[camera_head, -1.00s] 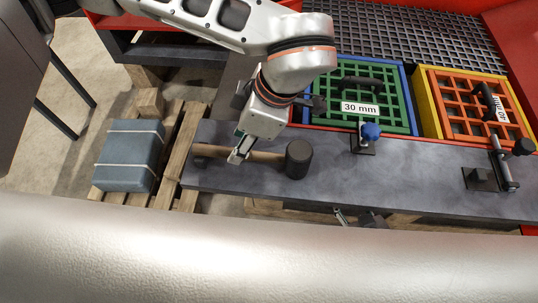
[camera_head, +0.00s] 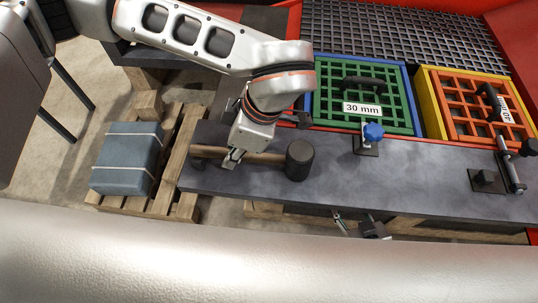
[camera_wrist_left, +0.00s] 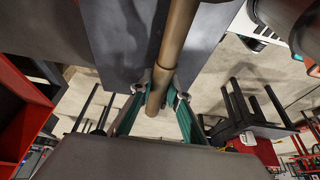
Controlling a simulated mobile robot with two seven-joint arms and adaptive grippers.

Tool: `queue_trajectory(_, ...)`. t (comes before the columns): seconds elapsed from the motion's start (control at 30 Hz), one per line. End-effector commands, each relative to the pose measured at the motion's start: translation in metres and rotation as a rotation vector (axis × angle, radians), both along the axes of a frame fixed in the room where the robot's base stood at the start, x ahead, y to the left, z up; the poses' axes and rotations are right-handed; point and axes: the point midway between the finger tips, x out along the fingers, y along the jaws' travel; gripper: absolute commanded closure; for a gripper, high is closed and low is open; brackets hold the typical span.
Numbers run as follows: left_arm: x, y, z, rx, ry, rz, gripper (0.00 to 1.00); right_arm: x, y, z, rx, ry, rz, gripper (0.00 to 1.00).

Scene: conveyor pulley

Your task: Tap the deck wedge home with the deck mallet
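The deck mallet lies on the dark deck, with its black head (camera_head: 299,160) to the right and its wooden handle (camera_head: 265,157) pointing left. My left gripper (camera_head: 232,160) is low over the handle, left of the head. In the left wrist view, the brown handle (camera_wrist_left: 172,45) runs between the two teal-padded fingers (camera_wrist_left: 160,90). They stand either side of it, with narrow gaps visible. The parts at the deck's front edge look like my right gripper (camera_head: 357,226), mostly hidden by my silver body. I cannot single out the wedge.
A green grid marked 30 mm (camera_head: 337,91) and an orange grid (camera_head: 466,101) stand behind the deck (camera_head: 420,172). A blue-knobbed clamp (camera_head: 372,133) and another clamp (camera_head: 508,165) stand on it. A strapped blue-grey block (camera_head: 127,158) sits on a pallet at left.

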Motion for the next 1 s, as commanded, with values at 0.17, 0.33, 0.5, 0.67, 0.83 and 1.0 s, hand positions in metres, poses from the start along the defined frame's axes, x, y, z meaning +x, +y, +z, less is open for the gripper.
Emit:
queue_trajectory(0.17, 0.0, 0.0, 0.001, -0.001, -0.001, -0.001, 1.0, 0.0, 0.0, 0.001, 0.0, 0.0, 0.0, 0.6)
queue_trajectory(0.33, 0.001, -0.001, 0.012, -0.001, -0.003, -0.001, 1.0, 0.001, 0.0, 0.007, 0.0, -0.002, -0.001, 0.6)
queue_trajectory(0.5, 0.001, 0.0, 0.024, -0.001, -0.003, -0.001, 1.0, 0.002, 0.0, 0.013, 0.0, -0.004, 0.0, 0.6)
queue_trajectory(0.67, 0.001, -0.001, 0.035, -0.001, -0.003, -0.001, 1.0, 0.002, 0.0, 0.018, 0.0, -0.005, 0.0, 0.6)
queue_trajectory(0.83, 0.0, 0.0, 0.047, -0.001, -0.001, -0.002, 1.0, 0.002, 0.0, 0.024, 0.0, -0.006, 0.0, 0.6)
queue_trajectory(1.0, 0.0, -0.001, 0.059, -0.001, -0.003, -0.001, 1.0, 0.003, 0.0, 0.029, 0.0, -0.007, 0.0, 0.6)
